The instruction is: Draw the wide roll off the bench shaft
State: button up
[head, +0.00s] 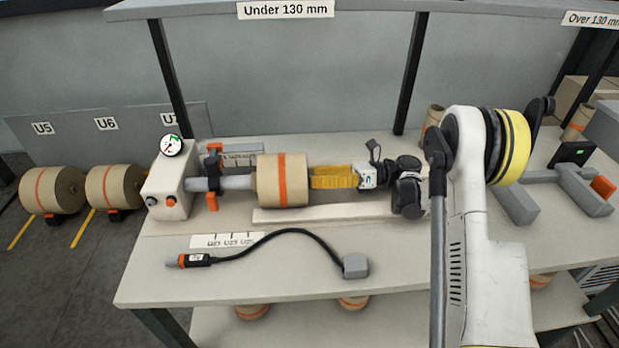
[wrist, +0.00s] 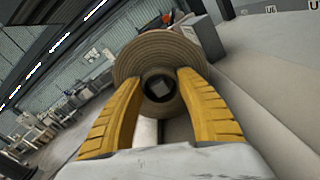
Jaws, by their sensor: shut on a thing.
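The wide roll (head: 268,182), brown kraft with an orange band, sits on the grey bench shaft (head: 236,183). The shaft enters its left side from a white housing (head: 168,190). My gripper (head: 312,177) is at the roll's right end, its yellow fingers level and in line with the shaft. In the wrist view the fingers (wrist: 158,82) lie on either side of the roll's core, shut on the roll at that end. The roll's wound face (wrist: 155,50) shows behind the fingertips. A grey squarish end shows inside the dark bore; how deep the shaft reaches is hidden.
An orange-ended clamp (head: 213,165) stands by the shaft near the housing. A cabled device (head: 196,260) and its grey block (head: 355,265) lie at the bench front. A pale strip (head: 285,214) lies below the roll. More rolls (head: 52,189) sit at the left.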

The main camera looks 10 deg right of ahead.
jog(key=shift+d, duration=1.05)
jog(key=o, duration=1.4)
jog(key=shift+o, duration=0.2)
jog(key=shift+d, duration=0.1)
jog(key=d, duration=1.2)
jog(key=shift+s, duration=0.35)
